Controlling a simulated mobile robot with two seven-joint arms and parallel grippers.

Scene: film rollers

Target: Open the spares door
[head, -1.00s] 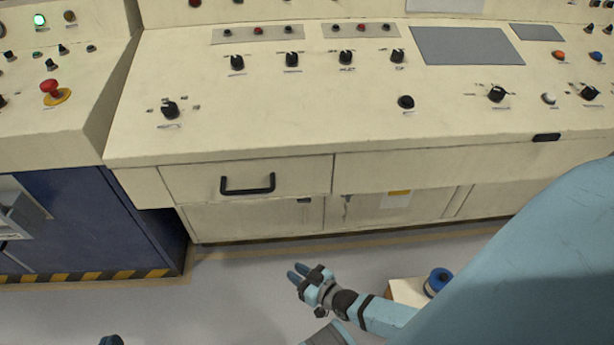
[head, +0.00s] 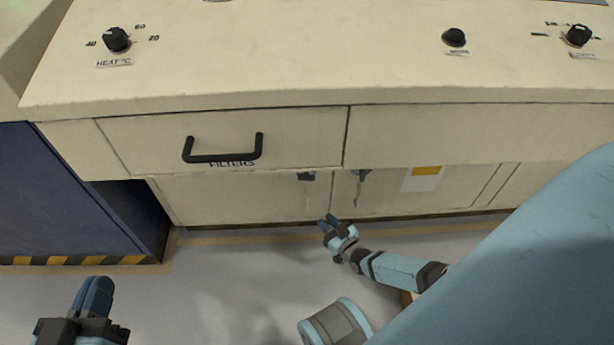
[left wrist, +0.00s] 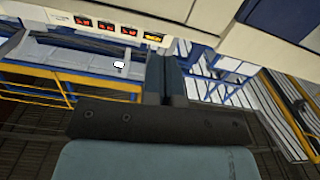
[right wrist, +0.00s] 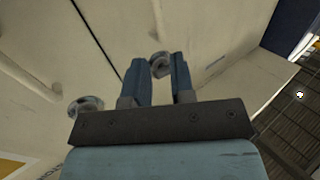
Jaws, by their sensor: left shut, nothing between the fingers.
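Two low cabinet doors sit under the console: a left door (head: 240,199) below the drawer and a right door (head: 440,196) with a paper label. I cannot read which is the spares door. Each has a small knob near their shared seam: the left knob (head: 306,176) and the right knob (head: 362,175). My right gripper (head: 327,221) is open and empty, in front of the doors; in the right wrist view the left door's knob (right wrist: 160,64) shows between its fingertips, contact unclear. My left gripper (head: 95,293) is shut and empty, over the floor at lower left.
The drawer (head: 290,140) marked FILTERS has a black handle (head: 222,157) and is closed above the left door. The console top (head: 300,60) overhangs the doors. A blue cabinet (head: 70,195) with a striped base stands at the left. The floor (head: 230,285) before the doors is clear.

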